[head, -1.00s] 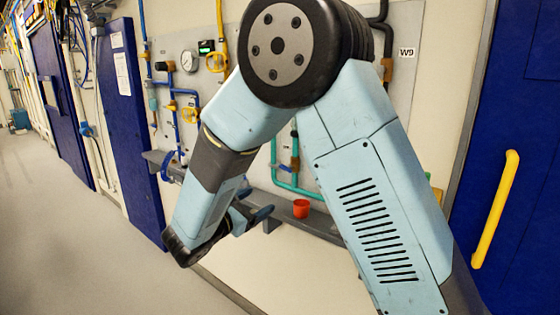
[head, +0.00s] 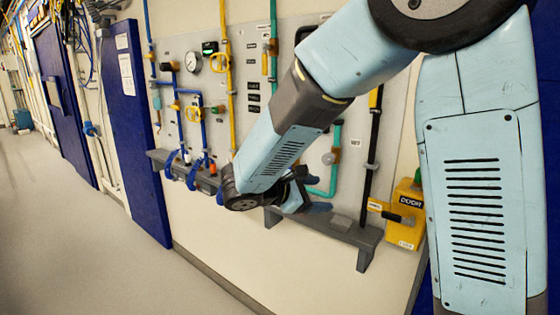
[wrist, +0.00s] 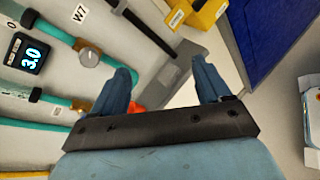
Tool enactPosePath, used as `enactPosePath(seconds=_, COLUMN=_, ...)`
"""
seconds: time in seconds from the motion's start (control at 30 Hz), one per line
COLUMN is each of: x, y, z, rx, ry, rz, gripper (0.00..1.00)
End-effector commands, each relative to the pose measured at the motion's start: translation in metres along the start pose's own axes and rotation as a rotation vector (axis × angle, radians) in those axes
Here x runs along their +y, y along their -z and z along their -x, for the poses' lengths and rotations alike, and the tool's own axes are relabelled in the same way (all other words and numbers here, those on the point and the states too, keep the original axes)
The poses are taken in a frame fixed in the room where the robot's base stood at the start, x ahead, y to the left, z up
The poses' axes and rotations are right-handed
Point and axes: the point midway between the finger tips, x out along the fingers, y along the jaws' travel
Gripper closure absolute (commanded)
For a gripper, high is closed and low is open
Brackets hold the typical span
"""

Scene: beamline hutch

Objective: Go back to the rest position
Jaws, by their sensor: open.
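My gripper (head: 314,193) is in front of the wall panel, just above the grey shelf and partly hidden behind my wrist in the head view. In the wrist view its two blue fingers (wrist: 161,72) stand wide apart with nothing between them. My arm is bent, with the elbow high at the upper right of the head view and the forearm sloping down to the left.
The grey shelf (head: 366,238) runs along the wall. An orange-red thing (wrist: 137,105) shows partly behind the left finger. A yellow door box (head: 404,228) is right of the gripper. Pipes and yellow valves (head: 193,114) line the panel. The floor at left (head: 70,240) is clear.

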Motion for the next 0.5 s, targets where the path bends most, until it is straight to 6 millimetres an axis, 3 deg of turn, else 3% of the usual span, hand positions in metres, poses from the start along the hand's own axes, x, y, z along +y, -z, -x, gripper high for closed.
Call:
enactPosePath(seconds=0.03, x=-0.009, y=-0.018, z=-0.011, rx=0.02, ry=0.061, rz=-0.054, gripper=0.23)
enactPosePath(seconds=0.2, x=-0.043, y=-0.06, z=-0.033, rx=0.098, ry=0.25, rz=-0.224, gripper=0.23)
enactPosePath(seconds=0.5, x=-0.103, y=-0.114, z=-0.046, rx=0.242, ry=0.54, rz=-0.569, gripper=0.23)
